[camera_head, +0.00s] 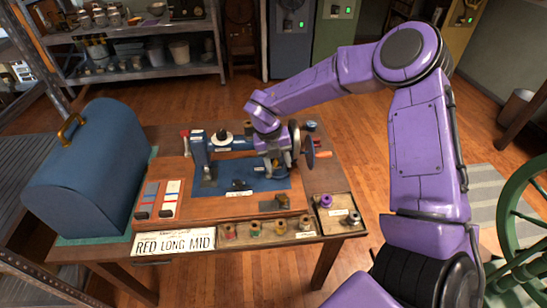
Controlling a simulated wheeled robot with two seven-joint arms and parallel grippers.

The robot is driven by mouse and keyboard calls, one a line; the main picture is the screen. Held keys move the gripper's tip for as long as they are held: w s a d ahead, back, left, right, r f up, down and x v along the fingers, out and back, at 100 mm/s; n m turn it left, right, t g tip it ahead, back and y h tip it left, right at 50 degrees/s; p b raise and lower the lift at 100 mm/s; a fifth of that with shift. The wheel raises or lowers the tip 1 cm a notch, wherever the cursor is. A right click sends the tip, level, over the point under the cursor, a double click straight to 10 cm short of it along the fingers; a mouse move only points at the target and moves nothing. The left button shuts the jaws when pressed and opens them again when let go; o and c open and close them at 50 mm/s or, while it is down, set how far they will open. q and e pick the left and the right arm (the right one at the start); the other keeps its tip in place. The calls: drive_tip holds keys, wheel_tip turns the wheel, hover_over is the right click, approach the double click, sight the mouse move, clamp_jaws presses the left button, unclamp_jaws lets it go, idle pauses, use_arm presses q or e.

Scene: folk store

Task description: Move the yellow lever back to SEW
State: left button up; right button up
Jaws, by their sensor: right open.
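A blue sewing machine (200,156) stands on a blue mat on the wooden table (165,232). I cannot make out the yellow lever or its SEW label; my right arm and gripper cover part of the machine's right side. My right gripper (273,172) points down in front of that side, close to the handwheel (295,143). It is open; whether it touches the machine I cannot tell. My left gripper is out of view.
A blue domed case (88,172) stands at the table's left. A sign reading RED LONG MID (173,242) hangs at the front edge. A tray (262,243) of spools lies along the front, with another compartment (340,203) at its right. A green spoked wheel (515,225) stands far right.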

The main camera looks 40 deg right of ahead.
drive_tip(key=shift+d+f, duration=0.2)
drive_tip(key=shift+f, duration=0.25)
drive_tip(key=shift+w, duration=0.1)
drive_tip(key=shift+w+r+p, duration=0.35)
drive_tip(key=shift+r+p, duration=0.05)
drive_tip(key=shift+r, duration=0.2)
drive_tip(key=shift+a, duration=0.15)
